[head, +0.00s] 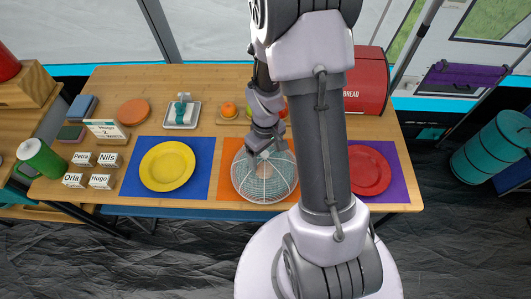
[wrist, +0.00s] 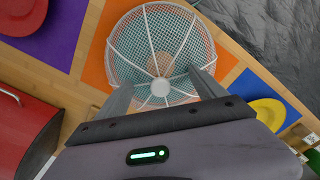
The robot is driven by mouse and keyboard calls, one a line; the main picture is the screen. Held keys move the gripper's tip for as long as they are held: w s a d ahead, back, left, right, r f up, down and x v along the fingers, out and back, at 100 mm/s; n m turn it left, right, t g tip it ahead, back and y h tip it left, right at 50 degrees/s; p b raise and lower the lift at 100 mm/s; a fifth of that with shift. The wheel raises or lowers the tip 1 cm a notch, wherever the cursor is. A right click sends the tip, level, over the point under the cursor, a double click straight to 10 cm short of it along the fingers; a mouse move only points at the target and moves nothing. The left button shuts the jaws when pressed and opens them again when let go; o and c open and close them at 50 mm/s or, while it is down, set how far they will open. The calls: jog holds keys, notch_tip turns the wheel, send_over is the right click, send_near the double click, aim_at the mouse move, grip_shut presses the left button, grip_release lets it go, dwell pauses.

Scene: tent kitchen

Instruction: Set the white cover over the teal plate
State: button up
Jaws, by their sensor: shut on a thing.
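The white cover (head: 264,184) is a round mesh dome with white ribs, above the orange mat in the middle of the table. It fills the upper middle of the wrist view (wrist: 150,40). My gripper (head: 264,149) is above the cover, and its two fingers (wrist: 162,87) are shut on the white knob at the cover's top. Teal shows through the mesh, with a tan patch inside it. The teal plate's own rim cannot be made out apart from the cover. I cannot tell whether the cover's rim touches the mat.
A yellow plate (head: 167,166) lies on a blue mat to the left, and a red plate (head: 369,171) on a purple mat to the right. Behind are a white dish (head: 181,118), an orange fruit (head: 228,109) and a red bread box (head: 366,82). Name cards stand at left.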

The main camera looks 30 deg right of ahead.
jog(key=shift+f, duration=0.1)
jog(key=shift+f+b, duration=0.4)
jog(key=shift+b, duration=0.1)
jog(key=o, duration=1.8)
jog(key=shift+o, duration=0.2)
jog(key=a+r+m+t+p, duration=0.1)
jog(key=a+r+p, duration=0.1)
jog(key=r, duration=1)
jog(key=a+r+m+t+p, duration=0.1)
jog(key=a+r+p, duration=0.2)
jog(key=r, duration=0.9)
jog(key=s+a+r+m+t+y+b, duration=0.2)
jog(key=s+a+r+m+t+b, duration=0.1)
jog(key=s+a+r, duration=0.4)
jog(key=s+a+m, duration=0.1)
jog(key=s+a, duration=0.1)
jog(key=s, duration=0.2)
jog(key=shift+a+m+t, duration=0.3)
jog(key=shift+a+t, duration=0.05)
jog(key=shift+t, duration=0.05)
